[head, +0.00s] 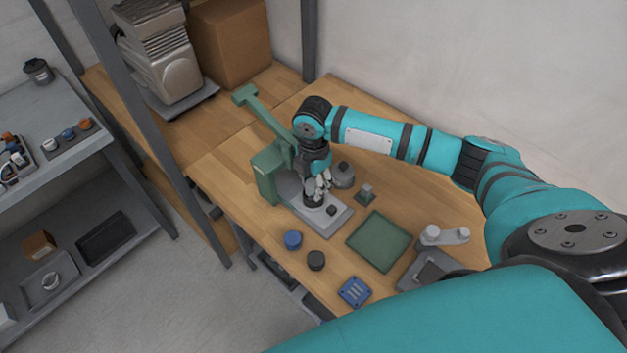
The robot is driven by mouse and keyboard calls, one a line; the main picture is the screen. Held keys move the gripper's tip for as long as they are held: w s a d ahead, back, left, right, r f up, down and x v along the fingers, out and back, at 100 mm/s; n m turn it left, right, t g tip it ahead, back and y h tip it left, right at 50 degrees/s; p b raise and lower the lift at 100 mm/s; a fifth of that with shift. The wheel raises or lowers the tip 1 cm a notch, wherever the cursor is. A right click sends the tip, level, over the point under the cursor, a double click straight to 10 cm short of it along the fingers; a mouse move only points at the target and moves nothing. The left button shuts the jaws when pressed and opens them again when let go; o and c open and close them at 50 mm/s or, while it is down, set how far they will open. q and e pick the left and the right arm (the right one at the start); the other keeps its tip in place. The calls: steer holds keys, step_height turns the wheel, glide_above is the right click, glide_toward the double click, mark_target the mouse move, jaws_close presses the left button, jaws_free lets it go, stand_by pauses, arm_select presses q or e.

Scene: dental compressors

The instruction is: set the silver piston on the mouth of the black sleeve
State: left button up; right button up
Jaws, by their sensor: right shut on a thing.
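My right gripper (320,185) comes down from above, beside the green press (266,172), at the grey base plate (335,218). It is shut on a small silver thing, which looks like the piston; the fingers mostly hide it. The black sleeve (313,201) stands upright on the base plate directly below the fingertips. I cannot tell whether the piston touches the sleeve's mouth. My left gripper is not in view.
A dark grey round part (343,175) and a small grey block (365,194) stand close to the gripper. A green mat (379,241) lies bare nearby. A blue cap (293,240), a black cap (316,260) and a blue block (354,291) line the front edge. A grey fixture (443,236) is at right.

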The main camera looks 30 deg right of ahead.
steer(key=shift+f+p, duration=0.15)
steer(key=shift+p, duration=0.2)
stand_by(0.6)
steer(key=shift+f, duration=0.45)
stand_by(0.6)
steer(key=shift+f+p, duration=0.2)
steer(key=shift+p, duration=0.45)
stand_by(1.2)
steer(key=o, duration=1.6)
steer(key=shift+o, duration=0.2)
steer(key=shift+r, duration=0.15)
